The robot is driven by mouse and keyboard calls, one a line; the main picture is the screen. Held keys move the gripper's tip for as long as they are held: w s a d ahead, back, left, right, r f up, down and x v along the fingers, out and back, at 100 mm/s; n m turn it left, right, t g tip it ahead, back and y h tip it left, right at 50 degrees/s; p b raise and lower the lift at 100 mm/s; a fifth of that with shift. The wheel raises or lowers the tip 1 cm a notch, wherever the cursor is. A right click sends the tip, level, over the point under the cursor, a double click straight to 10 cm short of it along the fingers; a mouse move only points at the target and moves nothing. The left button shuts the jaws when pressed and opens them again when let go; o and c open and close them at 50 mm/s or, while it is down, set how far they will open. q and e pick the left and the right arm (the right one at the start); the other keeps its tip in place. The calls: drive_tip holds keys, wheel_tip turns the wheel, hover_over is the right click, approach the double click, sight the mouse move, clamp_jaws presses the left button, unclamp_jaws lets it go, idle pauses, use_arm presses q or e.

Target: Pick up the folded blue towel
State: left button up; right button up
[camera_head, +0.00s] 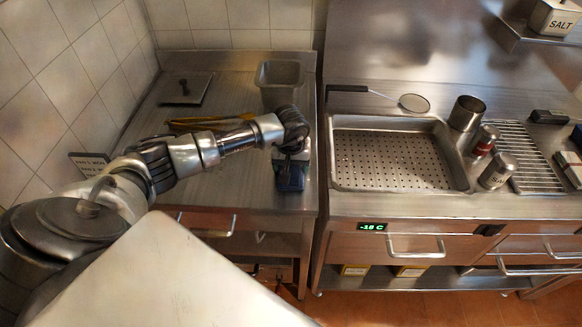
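The folded blue towel (289,178) lies on the steel counter (232,184), near its right front corner. It looks dark blue and is partly hidden by my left gripper. My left arm reaches in from the left, and my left gripper (292,153) points down at the far part of the towel. The fingers are small and dark here, so I cannot tell whether they touch the towel or are open or shut. My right gripper is out of view.
A metal container (279,78) stands behind the gripper. Yellow-handled tongs (205,122) lie behind my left forearm. To the right are a perforated tray (395,160), a strainer (413,103), a steel cup (466,113) and shakers (497,171).

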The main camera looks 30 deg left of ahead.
use_arm(q)
drive_tip(key=shift+c, duration=0.8)
drive_tip(key=shift+r, duration=0.1)
drive_tip(key=shift+r+b, duration=0.4)
drive_tip(key=shift+r, duration=0.15)
wheel_tip(320, 180, up, 3)
drive_tip(key=shift+f+b, duration=0.2)
drive_tip(key=shift+b, duration=0.5)
drive_tip(key=d+r+b, duration=0.3)
drive_tip(key=d+r, duration=0.4)
drive_tip(key=d, duration=0.4)
drive_tip(key=shift+s+d, duration=0.25)
drive_tip(key=shift+d, duration=0.1)
drive_tip(key=shift+r, duration=0.1)
